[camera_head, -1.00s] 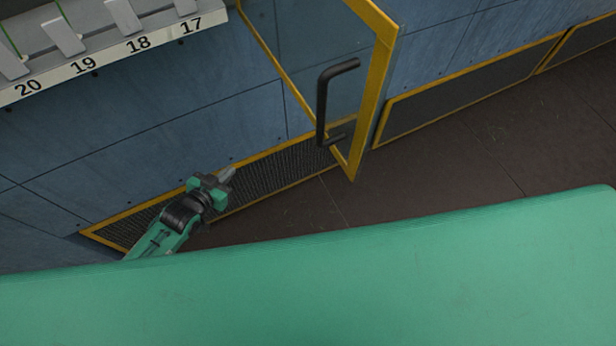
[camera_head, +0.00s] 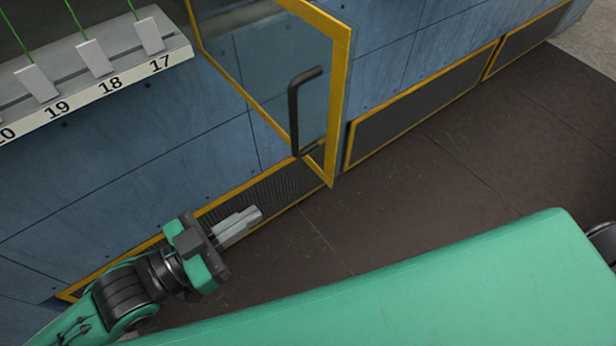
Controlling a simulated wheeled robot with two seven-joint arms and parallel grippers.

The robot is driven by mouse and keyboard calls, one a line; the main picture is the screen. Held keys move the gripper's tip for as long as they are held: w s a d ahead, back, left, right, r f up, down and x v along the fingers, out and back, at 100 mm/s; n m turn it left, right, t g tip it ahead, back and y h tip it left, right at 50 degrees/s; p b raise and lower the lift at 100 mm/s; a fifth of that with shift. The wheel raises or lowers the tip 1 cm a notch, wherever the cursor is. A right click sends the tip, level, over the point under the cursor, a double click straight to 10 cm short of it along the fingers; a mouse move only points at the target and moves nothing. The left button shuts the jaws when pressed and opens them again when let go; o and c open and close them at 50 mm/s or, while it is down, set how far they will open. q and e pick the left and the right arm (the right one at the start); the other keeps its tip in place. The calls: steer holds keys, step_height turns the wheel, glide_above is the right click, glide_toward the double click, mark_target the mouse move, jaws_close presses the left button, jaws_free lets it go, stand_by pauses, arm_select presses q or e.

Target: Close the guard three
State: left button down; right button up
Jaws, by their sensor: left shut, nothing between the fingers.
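The guard (camera_head: 338,95) is a clear panel in a yellow frame, standing swung out from the blue wall at the upper middle. Its black bar handle (camera_head: 294,115) runs down the panel's face. No number shows on the guard itself. My left gripper (camera_head: 257,214) is at the lower left, below and left of the handle and apart from the guard. Its grey fingers are together and empty, pointing right. My right gripper is not in view.
A shelf (camera_head: 120,82) numbered 17 to 20 with grey tabs on green lines juts out at the upper left. Yellow-edged dark mesh panels (camera_head: 420,112) run along the wall's foot. Dark floor (camera_head: 400,205) is open at the right. My green body fills the bottom.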

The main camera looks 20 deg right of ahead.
mark_target(323, 169)
arm_select(q)
steer(key=x, duration=1.1)
steer(key=shift+w+r, duration=0.1)
steer(key=shift+r, duration=0.05)
steer(key=shift+w+d, duration=0.25)
steer(key=shift+d, duration=0.45)
